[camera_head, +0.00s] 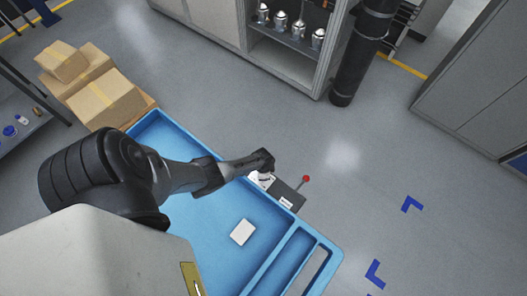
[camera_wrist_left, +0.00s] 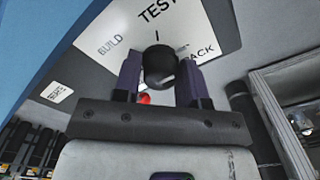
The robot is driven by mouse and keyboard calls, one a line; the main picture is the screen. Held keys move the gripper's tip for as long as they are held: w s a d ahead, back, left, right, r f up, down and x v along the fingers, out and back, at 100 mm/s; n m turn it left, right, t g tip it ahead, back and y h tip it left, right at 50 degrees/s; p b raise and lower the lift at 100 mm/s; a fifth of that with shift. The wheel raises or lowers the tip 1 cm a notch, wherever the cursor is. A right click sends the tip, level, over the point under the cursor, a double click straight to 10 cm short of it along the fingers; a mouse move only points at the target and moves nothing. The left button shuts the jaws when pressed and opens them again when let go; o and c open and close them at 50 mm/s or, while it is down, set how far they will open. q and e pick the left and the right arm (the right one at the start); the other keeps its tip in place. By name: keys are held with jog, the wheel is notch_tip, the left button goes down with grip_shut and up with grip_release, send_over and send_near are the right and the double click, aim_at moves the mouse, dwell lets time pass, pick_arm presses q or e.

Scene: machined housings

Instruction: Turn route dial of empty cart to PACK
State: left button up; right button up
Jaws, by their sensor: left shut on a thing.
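The blue cart (camera_head: 180,215) stands below me, its tray bare except for a flat white card (camera_head: 243,232). On its far side is the route dial plate (camera_head: 262,179), partly hidden by my gripper; in the left wrist view the white plate (camera_wrist_left: 130,28) reads BUILD, TEST and PACK. The round black dial knob (camera_wrist_left: 160,66) sits between the fingers of my left gripper (camera_wrist_left: 160,78), which is shut on it. A short mark shows below TEST; which label the knob points to I cannot tell. The left gripper (camera_head: 263,161) also shows in the head view. My right gripper is not in view.
A dark box with a red-tipped lever (camera_head: 306,179) adjoins the dial plate. Cardboard boxes (camera_head: 95,90) stand at the cart's upper left. A shelf cabinet (camera_head: 285,45) and a black cylinder (camera_head: 360,50) stand beyond. The floor to the right is clear.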

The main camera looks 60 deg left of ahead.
pick_arm(q)
jog(key=o, duration=0.9)
jog(key=shift+r, duration=0.1)
jog(key=shift+r+p, duration=2.3)
jog(key=shift+r, duration=4.5)
